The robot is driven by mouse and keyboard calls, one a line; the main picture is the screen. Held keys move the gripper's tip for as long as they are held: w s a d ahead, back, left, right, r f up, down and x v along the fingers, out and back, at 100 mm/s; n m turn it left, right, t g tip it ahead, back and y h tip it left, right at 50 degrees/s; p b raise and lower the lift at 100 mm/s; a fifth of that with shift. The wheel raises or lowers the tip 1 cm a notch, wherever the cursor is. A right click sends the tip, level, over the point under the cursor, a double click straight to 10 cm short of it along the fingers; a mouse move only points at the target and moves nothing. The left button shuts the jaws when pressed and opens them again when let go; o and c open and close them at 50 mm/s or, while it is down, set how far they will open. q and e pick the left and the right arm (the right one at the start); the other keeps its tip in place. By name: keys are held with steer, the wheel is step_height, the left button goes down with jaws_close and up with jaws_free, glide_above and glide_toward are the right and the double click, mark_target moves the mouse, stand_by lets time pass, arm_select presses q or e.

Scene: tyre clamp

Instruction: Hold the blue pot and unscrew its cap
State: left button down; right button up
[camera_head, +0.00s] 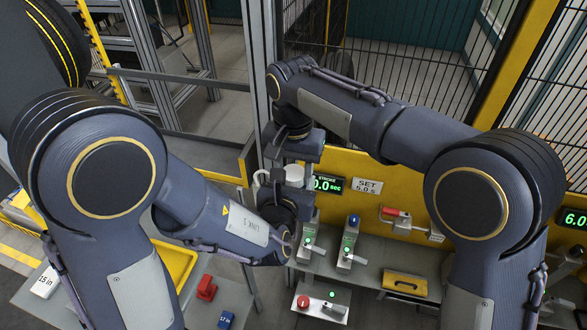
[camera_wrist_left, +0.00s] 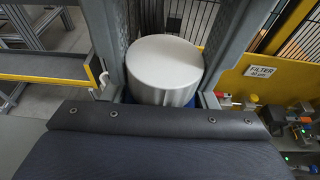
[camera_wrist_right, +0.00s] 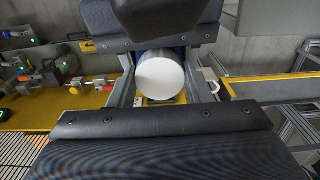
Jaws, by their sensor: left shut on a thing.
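The blue pot is mostly hidden; a little blue (camera_wrist_left: 212,101) shows below its pale cap in the left wrist view. The cap (camera_wrist_left: 165,65) is a wide pale cylinder; its round end (camera_wrist_right: 160,80) faces the right wrist camera, and a bit of it (camera_head: 294,173) shows in the head view. My left gripper (camera_wrist_left: 165,85) is shut on the pot, with a finger on each side. My right gripper (camera_wrist_right: 165,92) hangs over the cap from above, its fingers either side. A gap shows beside the cap, so it looks open.
A yellow panel (camera_head: 352,165) with a green timer display stands behind the grippers. A grey bench (camera_head: 370,268) with toggle clamps and a yellow-handled part lies below right. A metal upright (camera_head: 262,70) stands close behind. A yellow tray (camera_head: 178,262) sits lower left.

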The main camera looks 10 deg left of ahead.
steer(key=shift+c, duration=0.6)
steer(key=n, duration=0.6)
steer(key=shift+n, duration=0.3)
steer(key=o, duration=1.1)
steer(key=shift+r, duration=0.1)
step_height(320, 180, up, 4)
steer(key=shift+s+a+f, duration=0.1)
steer(key=shift+r, duration=0.3)
